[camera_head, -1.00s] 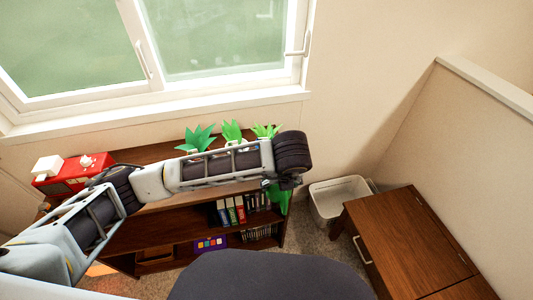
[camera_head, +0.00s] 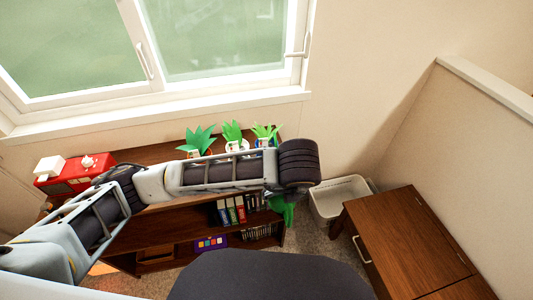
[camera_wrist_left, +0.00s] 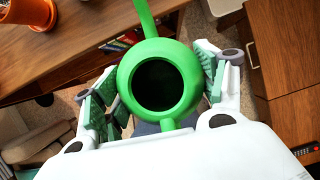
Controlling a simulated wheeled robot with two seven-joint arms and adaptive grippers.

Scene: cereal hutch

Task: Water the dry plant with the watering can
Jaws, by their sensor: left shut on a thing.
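The green watering can (camera_wrist_left: 140,62) is between the pads of my left gripper (camera_wrist_left: 157,82) in the left wrist view, its round opening facing the camera and its spout pointing to the top of the picture. My left gripper is shut on it. In the head view, part of the can (camera_head: 284,212) shows below my wrist, off the right end of the bookshelf; my wrist hides the rest. Three leafy plants stand on the bookshelf top: left (camera_head: 197,139), middle (camera_head: 233,133) and right (camera_head: 268,132). I cannot tell which is dry. My right gripper is out of view.
The brown bookshelf (camera_head: 160,228) stands under the window, with binders inside. A red box-like appliance (camera_head: 75,175) sits at its left. A white bin (camera_head: 340,197) and wooden cabinet (camera_head: 410,240) are at right. An orange pot (camera_wrist_left: 42,12) is at the wrist view's upper left.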

